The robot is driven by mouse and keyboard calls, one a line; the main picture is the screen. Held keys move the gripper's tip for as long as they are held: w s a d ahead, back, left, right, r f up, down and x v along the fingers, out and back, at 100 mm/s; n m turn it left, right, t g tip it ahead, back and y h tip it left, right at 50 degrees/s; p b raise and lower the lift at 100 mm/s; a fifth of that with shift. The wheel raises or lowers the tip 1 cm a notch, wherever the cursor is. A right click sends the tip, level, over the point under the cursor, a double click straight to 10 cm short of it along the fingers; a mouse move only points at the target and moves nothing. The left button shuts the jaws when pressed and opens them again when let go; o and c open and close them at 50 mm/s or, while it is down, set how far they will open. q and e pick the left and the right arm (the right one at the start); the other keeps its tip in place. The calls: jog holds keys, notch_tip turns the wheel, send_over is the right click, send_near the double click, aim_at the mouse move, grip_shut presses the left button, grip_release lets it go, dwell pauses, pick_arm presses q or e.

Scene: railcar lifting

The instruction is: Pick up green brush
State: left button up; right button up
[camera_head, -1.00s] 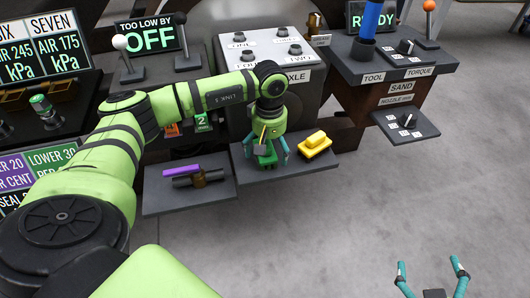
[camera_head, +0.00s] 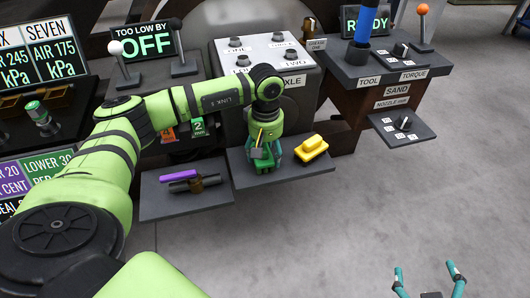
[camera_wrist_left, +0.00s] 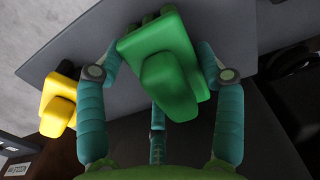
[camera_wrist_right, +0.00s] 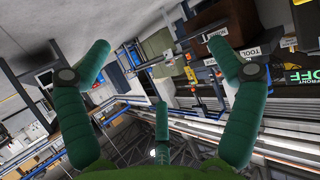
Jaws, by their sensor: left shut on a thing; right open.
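The green brush (camera_head: 264,163) is at the grey shelf (camera_head: 243,180), below my left gripper (camera_head: 264,154). In the left wrist view the green brush (camera_wrist_left: 166,62) lies between the teal fingers of my left gripper (camera_wrist_left: 158,68), which is shut on it. I cannot tell whether the brush touches the shelf. My right gripper (camera_head: 425,274) is at the bottom right of the head view, over the floor. In the right wrist view its fingers (camera_wrist_right: 158,62) are spread wide with nothing between them.
A yellow brush (camera_head: 312,147) sits on the same shelf, right of the green one. A lower shelf (camera_head: 160,205) to the left holds a purple-topped tool (camera_head: 180,175). The axle box (camera_head: 268,60) stands behind. Open floor (camera_head: 330,235) lies in front.

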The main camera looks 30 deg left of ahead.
pick_arm(q)
notch_tip(320, 180, up, 4)
jog(key=shift+f+p, duration=0.25)
jog(key=shift+p, duration=0.2)
jog(key=w+d+r+p, duration=0.2)
jog(key=d+r, duration=0.5)
jog(key=d, duration=0.4)
jog(key=shift+w, duration=0.8)
pick_arm(e)
jog(key=s+d+f+g+h, duration=0.1)
jog(key=s+d+f+g, duration=0.1)
jog(key=s+f+g, duration=0.2)
jog(key=s+d+f+m+g+h, duration=0.1)
jog(key=s+d+f+g, duration=0.2)
jog(key=s+f+g, duration=0.2)
jog(key=s, duration=0.3)
jog(key=shift+s+d+f, duration=0.2)
jog(key=shift+d+f, duration=0.05)
jog(key=shift+f, duration=0.05)
pick_arm(q)
jog(key=o, duration=0.4)
jog(key=shift+c, duration=0.4)
